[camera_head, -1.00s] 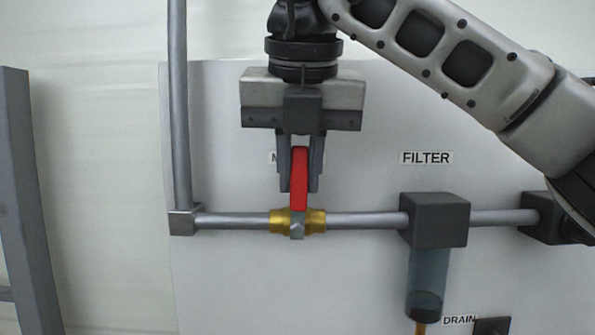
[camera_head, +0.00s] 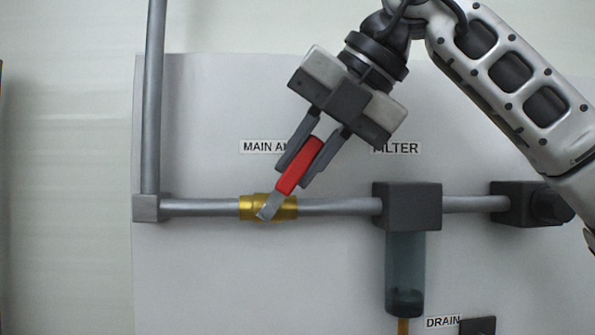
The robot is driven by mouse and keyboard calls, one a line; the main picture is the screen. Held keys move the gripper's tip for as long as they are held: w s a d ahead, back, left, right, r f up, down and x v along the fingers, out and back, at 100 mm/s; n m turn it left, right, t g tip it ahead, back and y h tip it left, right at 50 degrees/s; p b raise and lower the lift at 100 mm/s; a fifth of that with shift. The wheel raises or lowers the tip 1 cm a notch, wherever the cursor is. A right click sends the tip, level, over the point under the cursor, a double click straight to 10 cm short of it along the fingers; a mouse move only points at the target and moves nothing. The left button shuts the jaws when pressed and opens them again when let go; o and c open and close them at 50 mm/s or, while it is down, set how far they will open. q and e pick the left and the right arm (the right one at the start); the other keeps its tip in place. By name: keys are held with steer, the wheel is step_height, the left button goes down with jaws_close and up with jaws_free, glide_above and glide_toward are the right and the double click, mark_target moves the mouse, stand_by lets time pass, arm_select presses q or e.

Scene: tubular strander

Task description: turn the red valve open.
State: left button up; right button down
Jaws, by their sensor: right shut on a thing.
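The red valve handle (camera_head: 299,167) sits on a brass valve body (camera_head: 284,207) in the horizontal grey pipe. The handle is tilted, leaning up and to the right from its pivot. My right gripper (camera_head: 308,160) is shut on the red handle, with one finger on each side, and is tilted along with it. My left gripper is not in view.
A filter block (camera_head: 407,206) with a translucent bowl (camera_head: 405,275) hangs on the pipe to the right. A dark fitting (camera_head: 525,204) is farther right. A vertical pipe (camera_head: 154,100) rises at the left. The white panel below the valve is clear.

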steer(key=shift+d, duration=0.1)
stand_by(0.3)
steer(key=c, duration=1.3)
jaws_free()
steer(key=shift+c, duration=0.2)
steer(key=p+v, duration=0.2)
steer(key=v, duration=1.4)
steer(key=shift+d+f, duration=0.2)
